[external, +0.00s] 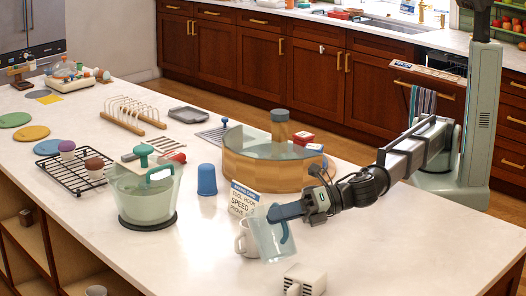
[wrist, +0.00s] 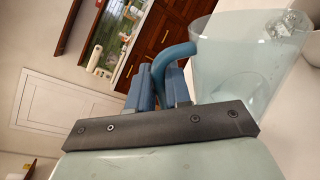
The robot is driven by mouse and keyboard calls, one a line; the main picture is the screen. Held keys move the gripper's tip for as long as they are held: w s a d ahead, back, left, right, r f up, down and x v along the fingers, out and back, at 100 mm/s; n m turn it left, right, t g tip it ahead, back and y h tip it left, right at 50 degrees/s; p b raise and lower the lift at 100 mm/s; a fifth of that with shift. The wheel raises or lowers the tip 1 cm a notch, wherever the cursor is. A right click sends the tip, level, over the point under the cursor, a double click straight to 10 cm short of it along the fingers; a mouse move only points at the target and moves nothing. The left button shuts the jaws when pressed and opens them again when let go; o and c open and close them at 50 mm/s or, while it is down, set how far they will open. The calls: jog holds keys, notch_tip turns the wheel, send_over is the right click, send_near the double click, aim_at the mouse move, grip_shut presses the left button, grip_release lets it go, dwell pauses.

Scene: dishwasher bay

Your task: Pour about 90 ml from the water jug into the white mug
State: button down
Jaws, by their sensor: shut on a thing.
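The water jug (external: 266,243) is clear with a blue handle (external: 284,232). My gripper (external: 282,213) is shut on that handle; in the wrist view the blue fingers (wrist: 160,88) close around it. The jug is tilted in the external view, beside and partly in front of the white mug (external: 241,240). The white mug appears upright on the counter, its right part hidden by the jug. I cannot tell whether water is flowing. The jug's clear body (wrist: 245,50) fills the upper right of the wrist view.
A printed sign (external: 243,196) stands just behind the mug. A blue cup (external: 207,180), a clear pitcher with a green lid (external: 147,195) and a large wooden-sided tub (external: 262,165) stand farther back. A white box-like item (external: 305,280) sits near the front edge.

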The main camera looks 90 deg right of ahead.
jog(key=shift+a+r, duration=0.1)
jog(key=shift+s+a+r+n, duration=0.15)
jog(key=shift+a+r+n, duration=0.2)
jog(key=shift+n, duration=0.15)
jog(key=s+a+f+n+t, duration=0.1)
jog(key=s+a+f+n, duration=0.2)
jog(key=a+n, duration=0.3)
jog(key=shift+s+a+f+n+t, duration=0.2)
jog(key=shift+a+n+t, duration=0.15)
jog(key=shift+n, duration=0.45)
dwell(0.8)
